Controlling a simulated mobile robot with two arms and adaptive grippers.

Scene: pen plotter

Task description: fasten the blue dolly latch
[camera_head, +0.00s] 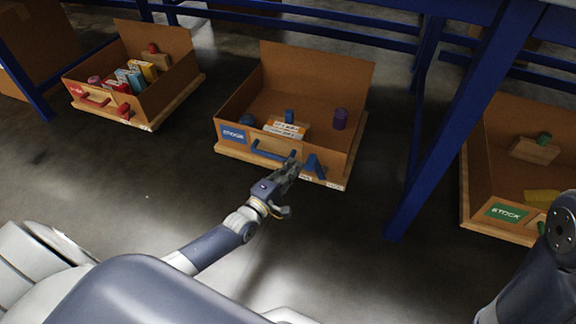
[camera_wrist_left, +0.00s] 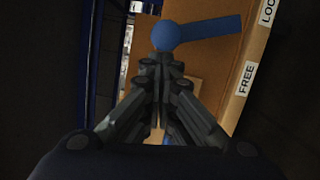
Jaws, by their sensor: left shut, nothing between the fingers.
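The blue dolly (camera_head: 222,151) is the open cardboard box on a wooden base in the middle of the head view. It has a blue label and a blue handle (camera_head: 268,153) on its front. The blue latch (camera_head: 314,167) sits right of the handle. In the wrist view the latch (camera_wrist_left: 212,30) shows a round pivot and a lever pointing right, its end nearer the partly cut-off "LOC" label (camera_wrist_left: 267,12) than the "FREE" label (camera_wrist_left: 246,79). My left gripper (camera_head: 295,164) is shut and empty, its tips (camera_wrist_left: 160,62) just beside the pivot; contact is unclear. My right gripper is out of view.
A red-labelled dolly (camera_head: 148,104) stands at the upper left and a green-labelled one (camera_head: 480,190) at the right. A blue rack post (camera_head: 440,140) rises between the blue and green dollies. The floor in front of the blue dolly is clear apart from my arm.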

